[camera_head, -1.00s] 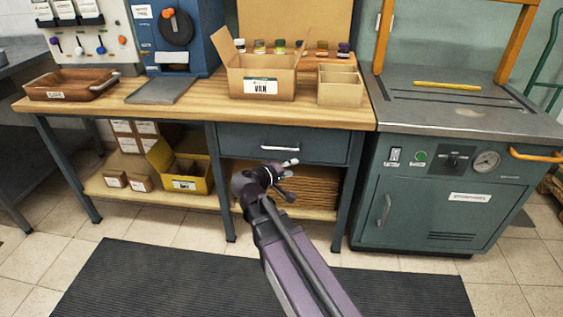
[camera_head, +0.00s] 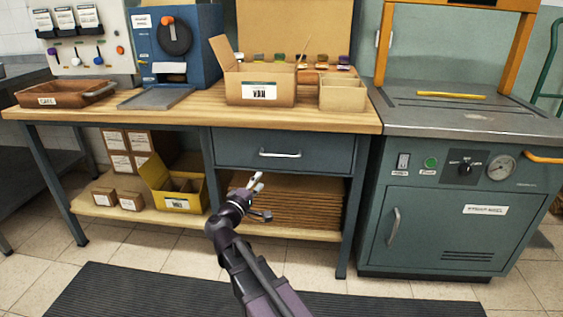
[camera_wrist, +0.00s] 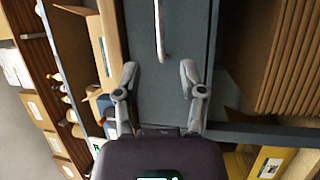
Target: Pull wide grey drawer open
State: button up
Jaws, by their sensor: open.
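The wide grey drawer (camera_head: 310,152) is set under the wooden workbench top and is closed, flush with its frame. Its pale bar handle (camera_head: 280,154) is at the middle of the front. My gripper (camera_head: 257,182) is below and a little left of the handle, apart from it. In the wrist view the picture is turned on its side; the drawer front (camera_wrist: 165,85) lies straight ahead. The handle (camera_wrist: 160,35) shows at the top, beyond my gripper (camera_wrist: 160,80). The two fingers are spread with nothing between them.
An open shelf with a stack of flat cardboard (camera_head: 300,203) is under the drawer. A yellow bin (camera_head: 178,190) stands on the lower shelf to the left. A green machine cabinet (camera_head: 440,230) stands to the right. The labelled VAN box (camera_head: 262,92) is on the bench.

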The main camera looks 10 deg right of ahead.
aim_at(281, 156)
jog(key=shift+w, duration=0.1)
dwell(0.3)
jog(key=shift+p+x, duration=1.3)
jog(key=shift+x, duration=5.5)
jog(key=shift+r, duration=0.1)
grip_shut()
jog(key=shift+d, duration=0.1)
